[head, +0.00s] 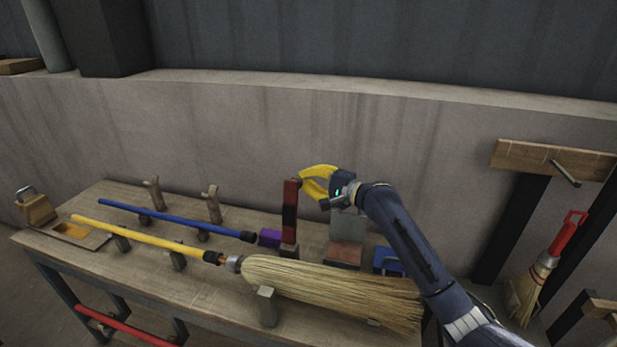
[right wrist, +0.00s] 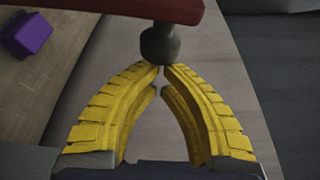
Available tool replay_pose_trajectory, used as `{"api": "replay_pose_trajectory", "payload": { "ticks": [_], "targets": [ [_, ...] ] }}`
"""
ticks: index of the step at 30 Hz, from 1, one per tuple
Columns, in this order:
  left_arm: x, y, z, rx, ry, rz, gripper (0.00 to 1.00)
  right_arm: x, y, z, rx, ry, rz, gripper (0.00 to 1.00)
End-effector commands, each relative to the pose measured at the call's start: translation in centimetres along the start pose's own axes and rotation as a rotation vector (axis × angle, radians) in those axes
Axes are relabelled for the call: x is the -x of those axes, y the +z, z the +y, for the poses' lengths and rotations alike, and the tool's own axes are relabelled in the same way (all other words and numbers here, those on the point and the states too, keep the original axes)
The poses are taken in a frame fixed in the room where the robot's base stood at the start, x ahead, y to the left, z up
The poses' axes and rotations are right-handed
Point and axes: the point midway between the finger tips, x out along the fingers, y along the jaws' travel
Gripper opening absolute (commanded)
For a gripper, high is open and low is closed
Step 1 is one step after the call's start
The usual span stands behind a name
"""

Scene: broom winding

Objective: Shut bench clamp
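The bench clamp shows as a red upright lever (head: 291,190) with a dark middle section, standing at the back of the bench behind the broom. In the right wrist view its red bar (right wrist: 120,10) crosses the top, with a grey rounded knob (right wrist: 160,44) below it. My right gripper (head: 303,180) has yellow curved fingers and sits just right of the lever's upper part. In the right wrist view its fingertips (right wrist: 163,69) meet at the knob's near edge, with nothing seen between them. Whether they touch the knob is unclear. My left gripper is not in view.
A straw broom (head: 320,285) with a yellow handle (head: 140,235) lies along the bench (head: 190,290) on supports. A blue pole (head: 170,217) lies behind it. A purple block (head: 269,238) is left of the lever. A blue object (head: 385,260) is to the right.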

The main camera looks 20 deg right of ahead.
Motion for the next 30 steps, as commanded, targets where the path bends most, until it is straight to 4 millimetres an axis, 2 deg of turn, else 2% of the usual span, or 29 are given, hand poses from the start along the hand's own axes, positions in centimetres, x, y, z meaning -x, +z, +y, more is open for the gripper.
{"api": "replay_pose_trajectory", "payload": {
  "ticks": [17, 30],
  "targets": [
    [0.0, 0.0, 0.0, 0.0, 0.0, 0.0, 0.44, 0.2, 0.5, -0.1, 0.014, -0.005, 0.0, 0.0],
    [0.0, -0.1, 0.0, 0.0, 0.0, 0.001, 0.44, 1.0, 2.7, -1.1, 0.143, -0.054, -0.001, 0.0]
  ]
}}
